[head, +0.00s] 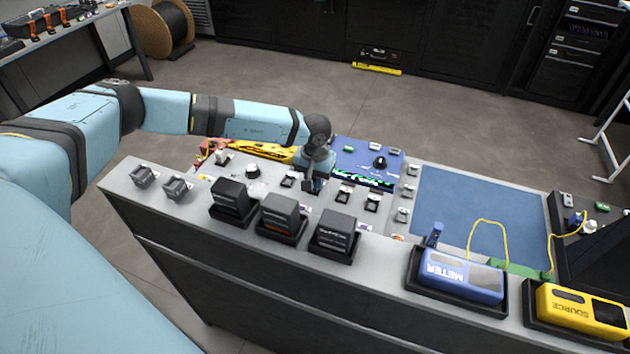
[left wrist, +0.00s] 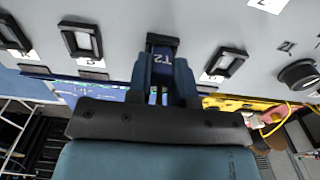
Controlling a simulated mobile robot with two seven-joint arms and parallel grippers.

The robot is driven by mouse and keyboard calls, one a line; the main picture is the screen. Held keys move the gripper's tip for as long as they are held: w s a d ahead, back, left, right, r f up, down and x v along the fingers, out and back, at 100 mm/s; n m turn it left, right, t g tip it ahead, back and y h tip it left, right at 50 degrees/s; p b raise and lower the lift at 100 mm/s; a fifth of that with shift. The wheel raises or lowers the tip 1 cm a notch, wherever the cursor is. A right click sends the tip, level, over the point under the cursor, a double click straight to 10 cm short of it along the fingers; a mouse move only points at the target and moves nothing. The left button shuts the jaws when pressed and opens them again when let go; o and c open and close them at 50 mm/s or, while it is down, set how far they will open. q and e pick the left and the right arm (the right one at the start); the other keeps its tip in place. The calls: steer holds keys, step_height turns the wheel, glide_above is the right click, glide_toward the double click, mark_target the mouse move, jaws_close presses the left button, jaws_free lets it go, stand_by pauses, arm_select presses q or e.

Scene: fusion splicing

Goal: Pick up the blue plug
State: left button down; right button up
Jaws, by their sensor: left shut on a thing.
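My left gripper (head: 315,182) points down over the bench's row of small black holders, in front of the blue panel. In the left wrist view, my left gripper (left wrist: 162,75) is shut on a dark blue plug (left wrist: 161,68) marked T2. The plug sits between the fingers, at a black frame on the grey top; I cannot tell whether it is still seated there. In the head view the fingers mostly hide it. My right gripper is not in view.
Black boxes (head: 234,199) stand along the bench's front edge, close to the gripper. A blue meter (head: 462,276) and a yellow source (head: 580,312) stand to the right. Small black frames (left wrist: 82,42) flank the plug.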

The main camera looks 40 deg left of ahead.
arm_select(q)
step_height(320, 180, up, 20)
steer(key=b, duration=0.2)
